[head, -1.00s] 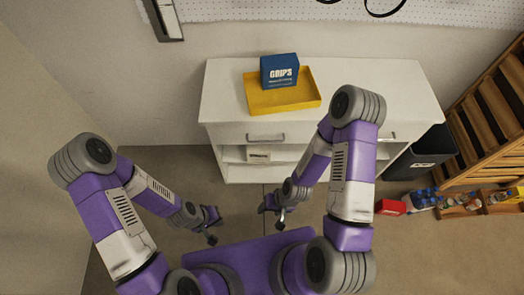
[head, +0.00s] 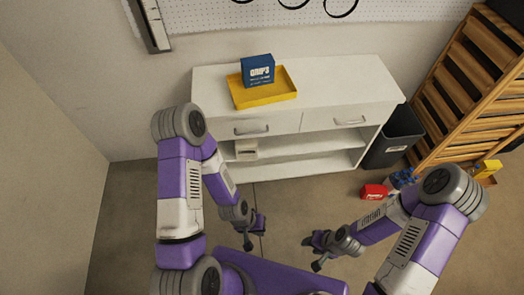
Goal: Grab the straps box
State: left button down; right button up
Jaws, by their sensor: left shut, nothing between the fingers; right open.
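No box reads clearly as "straps". A blue box (head: 258,70) lettered "GRIPS" stands in a yellow tray (head: 262,97) on the white cabinet. A small pale box (head: 246,149) with unreadable dark marks sits on the cabinet's open shelf, at its left. A red box (head: 374,191) with white lettering too small to read lies on the floor right of the cabinet. My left gripper (head: 256,232) is shut and empty over the floor in front of the cabinet. My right gripper (head: 316,252) is open and empty, lower right of it. Neither touches a box.
The white cabinet (head: 350,80) has two drawers above open shelves. A dark bin (head: 394,137) stands at its right, beside a slatted wooden rack (head: 462,90). Blue items (head: 405,178) and a yellow item (head: 488,168) lie right of the red box. Floor before the cabinet is clear.

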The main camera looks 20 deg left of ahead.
aim_at(247, 149)
jog(key=z, duration=0.25)
jog(key=i, duration=1)
jog(key=u, duration=0.15)
